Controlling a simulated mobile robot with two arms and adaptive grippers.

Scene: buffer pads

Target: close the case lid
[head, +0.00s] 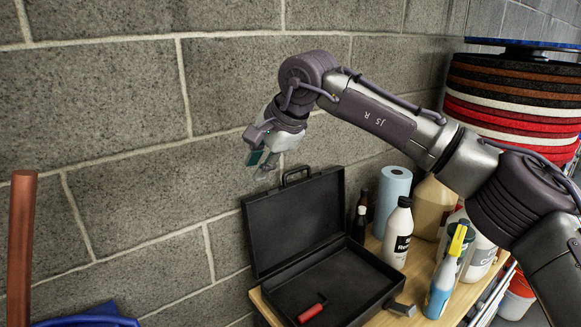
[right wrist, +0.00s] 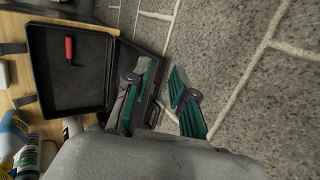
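The black case stands open on the wooden table. Its lid (head: 295,222) is raised steeply at the back, near the block wall, with a handle on its top edge. Its base (head: 345,285) lies flat and holds a red-handled tool (head: 311,312). In the right wrist view the base (right wrist: 75,90) is at the left, and part of the lid is hidden by a finger. My right gripper (head: 262,167) is above and left of the lid's top edge in the head view. Its teal-padded fingers (right wrist: 168,90) are apart with nothing gripped. My left gripper is out of view.
Right of the case stand a blue paper roll (head: 391,195), a white bottle (head: 397,235), a blue spray bottle (head: 441,280) and other containers. The wall (head: 130,190) is close behind the lid.

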